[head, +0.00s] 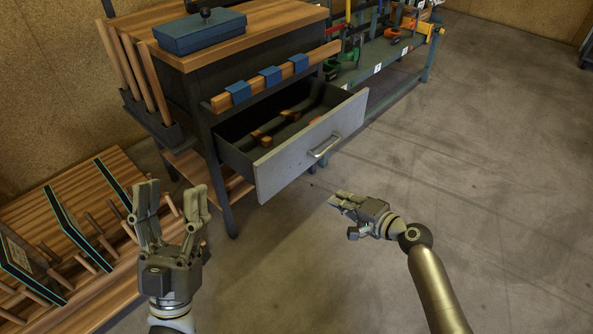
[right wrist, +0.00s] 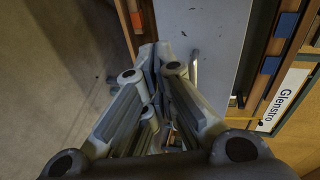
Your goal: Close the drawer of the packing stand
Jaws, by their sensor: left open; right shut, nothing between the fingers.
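The packing stand (head: 240,48) has a wooden top and dark sides, and stands at upper centre in the head view. Its drawer (head: 315,143) is pulled out, with a grey front and a metal handle (head: 325,146). Several orange-brown items lie inside. My right gripper (head: 337,200) is shut and empty, in front of and below the drawer front in the head view. In the right wrist view its closed fingers (right wrist: 155,55) point towards the grey drawer front (right wrist: 205,30); I cannot tell whether they touch it. My left gripper (head: 172,192) is open and empty, left of the drawer.
A blue box (head: 200,32) sits on the stand's top. A wooden rail with blue clips (head: 270,76) runs above the drawer. A wooden rack with pegs (head: 70,240) stands at left. A green tool bench (head: 385,55) is behind. Floor at right is clear.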

